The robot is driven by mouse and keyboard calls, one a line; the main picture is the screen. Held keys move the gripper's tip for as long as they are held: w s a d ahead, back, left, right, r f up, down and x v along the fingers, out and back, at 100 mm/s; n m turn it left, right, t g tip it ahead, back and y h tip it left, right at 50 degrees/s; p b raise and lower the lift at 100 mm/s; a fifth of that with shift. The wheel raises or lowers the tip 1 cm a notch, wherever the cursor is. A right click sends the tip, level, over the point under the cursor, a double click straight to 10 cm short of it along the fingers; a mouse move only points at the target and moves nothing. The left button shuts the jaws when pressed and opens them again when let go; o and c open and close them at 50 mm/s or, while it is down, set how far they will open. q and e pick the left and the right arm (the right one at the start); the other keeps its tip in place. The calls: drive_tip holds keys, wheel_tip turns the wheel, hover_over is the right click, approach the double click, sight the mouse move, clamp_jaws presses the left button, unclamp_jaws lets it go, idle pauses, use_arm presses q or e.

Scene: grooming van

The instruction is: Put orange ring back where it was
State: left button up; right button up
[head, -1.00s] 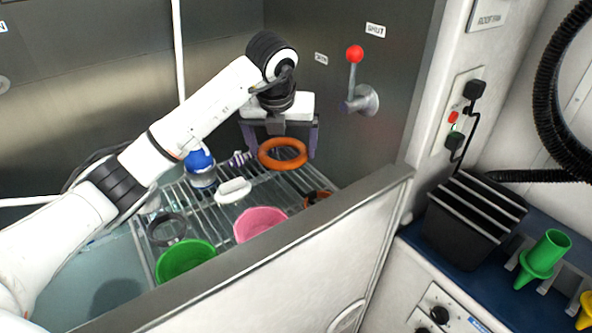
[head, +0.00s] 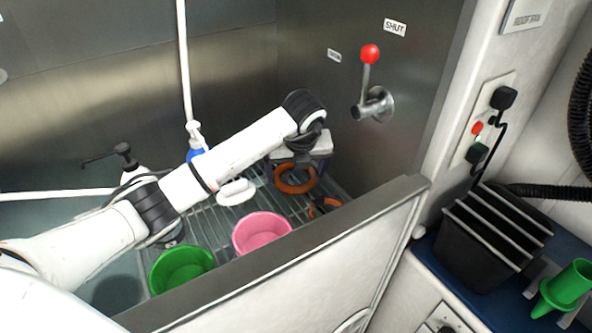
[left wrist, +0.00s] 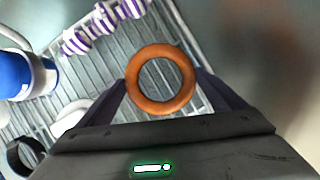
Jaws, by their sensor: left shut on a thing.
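The orange ring (head: 283,188) is at my left gripper (head: 296,168), over the right end of the wire rack (head: 226,220) in the tub. In the left wrist view the orange ring (left wrist: 132,92) sits between the two dark fingers, and the left gripper (left wrist: 160,88) is shut on it. The ring looks tilted in the head view, with its upper part hidden by the gripper. I cannot tell whether it touches the rack. My right gripper is not in view.
A pink bowl (head: 262,232), a green bowl (head: 180,268) and a dark-and-orange item (head: 324,207) are near the tub's front wall (head: 290,257). A white item (head: 236,192) is left of the ring. The left wrist view shows a purple-striped toy (left wrist: 104,22) and a blue-and-white item (left wrist: 14,75).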

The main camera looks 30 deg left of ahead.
use_arm(q)
drive_tip(key=o, duration=0.9)
drive_tip(key=shift+f, duration=0.1)
drive_tip(key=v, duration=1.2)
drive_tip(key=shift+b, duration=0.35)
